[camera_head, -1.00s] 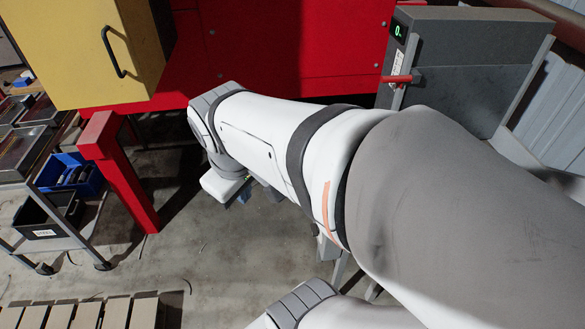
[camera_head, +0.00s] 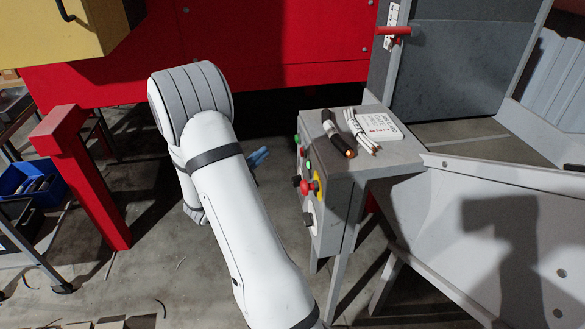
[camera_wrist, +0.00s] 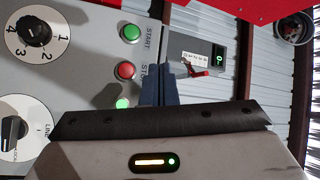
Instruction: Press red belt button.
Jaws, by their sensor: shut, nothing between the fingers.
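In the wrist view a red round button (camera_wrist: 126,71) sits on a grey panel, beside lettering that seems to begin "ST" and is partly hidden. A green button (camera_wrist: 131,33) marked START is above it, and a small green light (camera_wrist: 123,103) is below. In the head view the panel is on the side of a grey control box (camera_head: 385,160), seen at a steep angle, with red and green buttons. My gripper (camera_wrist: 160,72) has its blue fingers together and empty, just right of the red button in the wrist view. In the head view its fingertips (camera_head: 262,154) are left of the box, apart from it.
A numbered dial (camera_wrist: 38,32) and a LINE knob (camera_wrist: 15,130) share the panel. A red button on yellow (camera_head: 307,187) protrudes from the box. Dark and white cable pieces and a card (camera_head: 380,124) lie on top. A grey chute (camera_head: 480,190) stands right; a red post (camera_head: 85,180) left.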

